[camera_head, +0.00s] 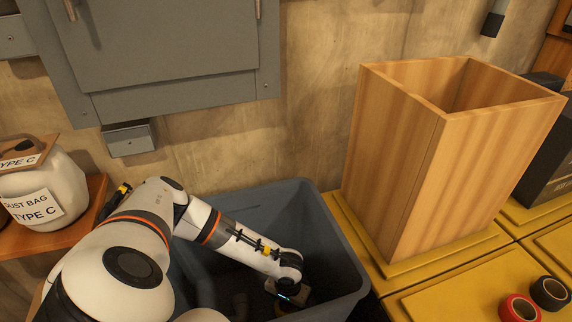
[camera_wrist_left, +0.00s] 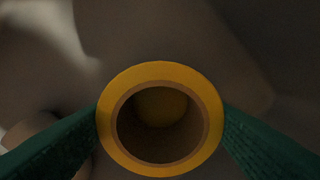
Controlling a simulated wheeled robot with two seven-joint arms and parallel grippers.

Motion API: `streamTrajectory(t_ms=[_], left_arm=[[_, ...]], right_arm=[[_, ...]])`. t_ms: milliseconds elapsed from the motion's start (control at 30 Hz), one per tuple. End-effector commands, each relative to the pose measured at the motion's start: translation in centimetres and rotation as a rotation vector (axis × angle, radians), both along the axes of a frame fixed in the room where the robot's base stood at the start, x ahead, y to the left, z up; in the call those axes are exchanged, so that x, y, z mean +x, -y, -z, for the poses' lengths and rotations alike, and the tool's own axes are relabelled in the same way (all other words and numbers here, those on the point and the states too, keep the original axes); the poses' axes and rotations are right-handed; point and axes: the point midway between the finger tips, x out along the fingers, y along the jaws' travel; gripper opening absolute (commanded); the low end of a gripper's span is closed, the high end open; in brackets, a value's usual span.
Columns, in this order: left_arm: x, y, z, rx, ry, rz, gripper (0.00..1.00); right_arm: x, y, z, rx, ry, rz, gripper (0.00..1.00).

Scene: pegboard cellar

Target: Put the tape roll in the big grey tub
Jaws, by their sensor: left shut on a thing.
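The big grey tub (camera_head: 268,207) stands at the lower middle of the head view, below the wall. My left arm reaches over it, and my left gripper (camera_head: 288,296) is down inside the tub, near its right wall. In the left wrist view the two green fingers of my left gripper (camera_wrist_left: 160,122) are shut on a yellow tape roll (camera_wrist_left: 160,72), one on each side of it. The roll's open hole faces the camera. In the head view I cannot make out the roll. My right gripper is not in view.
A tall open wooden box (camera_head: 395,160) stands on yellow surfaces right of the tub. A red tape roll (camera_head: 519,308) and a black one (camera_head: 550,293) lie at the lower right. A white jug (camera_head: 42,190) sits on a left shelf. A grey cabinet (camera_head: 165,50) hangs behind.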

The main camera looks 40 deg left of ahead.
Motion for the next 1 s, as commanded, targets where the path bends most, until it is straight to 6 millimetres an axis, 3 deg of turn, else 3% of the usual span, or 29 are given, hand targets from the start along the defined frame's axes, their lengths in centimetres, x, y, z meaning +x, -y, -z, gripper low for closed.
streamTrajectory(t_ms=[100, 200, 567, 600, 733, 1000], left_arm=[[0.0, 0.1, 2.0, 0.0, -0.002, 0.001, 0.4], [0.0, 0.0, 2.7, 0.001, 0.0, 0.002, 0.4], [0.0, 0.0, 3.2, 0.0, 0.0, 0.001, 0.4], [0.0, 0.0, 3.2, 0.0, -0.001, 0.001, 0.66], [0.0, 0.0, 3.1, 0.0, -0.001, 0.001, 0.86], [0.0, 0.0, 3.0, 0.0, -0.001, 0.001, 0.86]], right_arm=[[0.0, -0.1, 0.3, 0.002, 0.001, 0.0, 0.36], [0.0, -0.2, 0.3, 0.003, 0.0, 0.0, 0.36], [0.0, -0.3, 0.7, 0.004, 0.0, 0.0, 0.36], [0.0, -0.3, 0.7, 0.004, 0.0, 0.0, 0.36], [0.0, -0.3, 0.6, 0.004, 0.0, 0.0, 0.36], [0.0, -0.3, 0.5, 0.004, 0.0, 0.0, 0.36]])
